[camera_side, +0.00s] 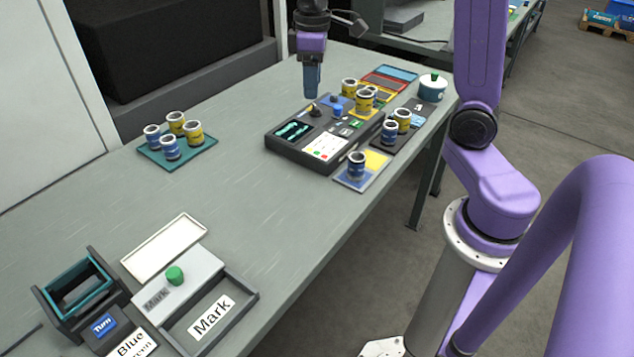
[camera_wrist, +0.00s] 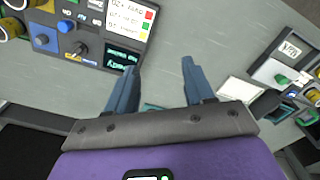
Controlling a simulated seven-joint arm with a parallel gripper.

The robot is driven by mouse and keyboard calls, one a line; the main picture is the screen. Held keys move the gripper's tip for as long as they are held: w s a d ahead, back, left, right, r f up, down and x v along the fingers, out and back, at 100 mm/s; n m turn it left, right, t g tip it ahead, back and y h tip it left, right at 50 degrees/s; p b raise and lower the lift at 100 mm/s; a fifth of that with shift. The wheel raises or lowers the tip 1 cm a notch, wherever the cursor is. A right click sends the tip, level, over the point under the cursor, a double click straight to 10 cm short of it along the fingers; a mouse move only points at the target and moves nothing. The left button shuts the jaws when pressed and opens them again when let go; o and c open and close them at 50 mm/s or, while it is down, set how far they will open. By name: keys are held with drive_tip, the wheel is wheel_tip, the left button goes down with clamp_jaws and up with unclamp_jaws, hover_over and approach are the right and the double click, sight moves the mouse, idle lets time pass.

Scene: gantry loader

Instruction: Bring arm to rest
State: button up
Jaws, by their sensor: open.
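My gripper (camera_side: 311,82) hangs above the far part of the grey table (camera_side: 190,237), over the back edge of the dark control panel (camera_side: 322,128). In the wrist view my gripper (camera_wrist: 155,82) shows two blue fingers spread apart with nothing between them. Bare table lies beyond the fingers there. The control panel (camera_wrist: 108,22) is at the upper left of the wrist view, with its screen and buttons showing.
A teal tray (camera_side: 181,157) with several cans is left of the panel. More cans stand right of the panel, near a lidded pot (camera_side: 432,88). A "Mark" box (camera_side: 186,280) and a dark teal-lined holder (camera_side: 80,289) are at the front left. The table's middle is clear.

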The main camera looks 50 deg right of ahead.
drive_tip(key=s+a+f+n, duration=0.1)
drive_tip(key=s+a+n, duration=0.1)
drive_tip(key=s+a, duration=0.3)
drive_tip(key=s+a+f+n, duration=0.1)
drive_tip(key=s+a, duration=0.3)
drive_tip(key=s, duration=0.4)
drive_tip(key=s+f+n, duration=0.3)
drive_tip(key=s, duration=0.9)
drive_tip(key=shift+s+d+f, duration=0.15)
drive_tip(key=shift+d, duration=0.05)
idle(1.6)
